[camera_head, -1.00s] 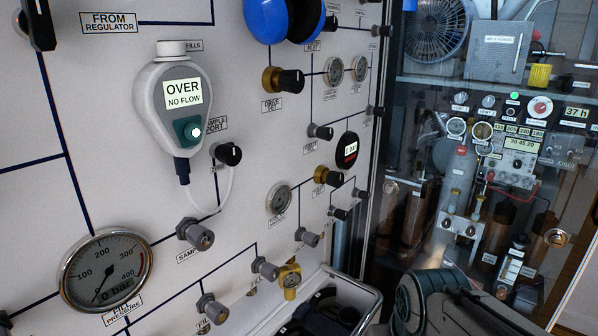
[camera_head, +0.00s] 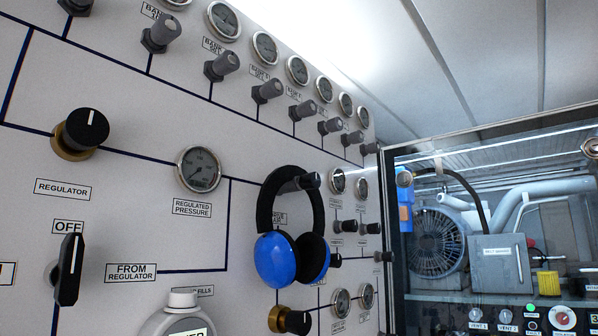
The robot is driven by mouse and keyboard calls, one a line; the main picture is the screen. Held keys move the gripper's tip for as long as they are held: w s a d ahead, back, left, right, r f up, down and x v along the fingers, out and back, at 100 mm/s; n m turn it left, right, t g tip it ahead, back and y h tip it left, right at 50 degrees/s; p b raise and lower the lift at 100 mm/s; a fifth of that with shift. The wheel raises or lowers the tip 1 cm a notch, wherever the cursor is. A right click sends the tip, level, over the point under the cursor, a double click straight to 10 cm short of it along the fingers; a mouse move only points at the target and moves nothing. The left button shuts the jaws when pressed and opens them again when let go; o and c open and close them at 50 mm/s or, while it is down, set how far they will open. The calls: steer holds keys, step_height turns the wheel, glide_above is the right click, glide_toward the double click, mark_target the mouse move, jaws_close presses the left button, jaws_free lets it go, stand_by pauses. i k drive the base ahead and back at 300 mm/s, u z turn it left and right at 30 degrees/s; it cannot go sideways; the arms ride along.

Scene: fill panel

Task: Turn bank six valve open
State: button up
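A row of grey bank valve knobs (camera_head: 222,65) runs from the upper left of the panel down toward the right. Each knob stands out from the panel. The far ones (camera_head: 352,138) are small. Round gauges (camera_head: 265,47) sit above the knobs, with small labels (camera_head: 213,46) beside them. The word BANK shows on some labels, but I cannot read the numbers, so I cannot tell which knob is bank six. I cannot tell from here whether any bank valve is open. My gripper is not in view.
Blue headphones (camera_head: 278,262) hang on the panel below the row. A black regulator knob (camera_head: 86,130), a regulated pressure gauge (camera_head: 198,168) and a black lever by OFF (camera_head: 68,268) are at left. A glass-fronted cabinet (camera_head: 490,225) with a fan stands at right.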

mark_target(308, 108)
steer(key=u, duration=0.2)
steer(key=k, duration=0.4)
steer(key=z, duration=0.8)
steer(key=i, duration=1.1)
steer(key=u, duration=0.7)
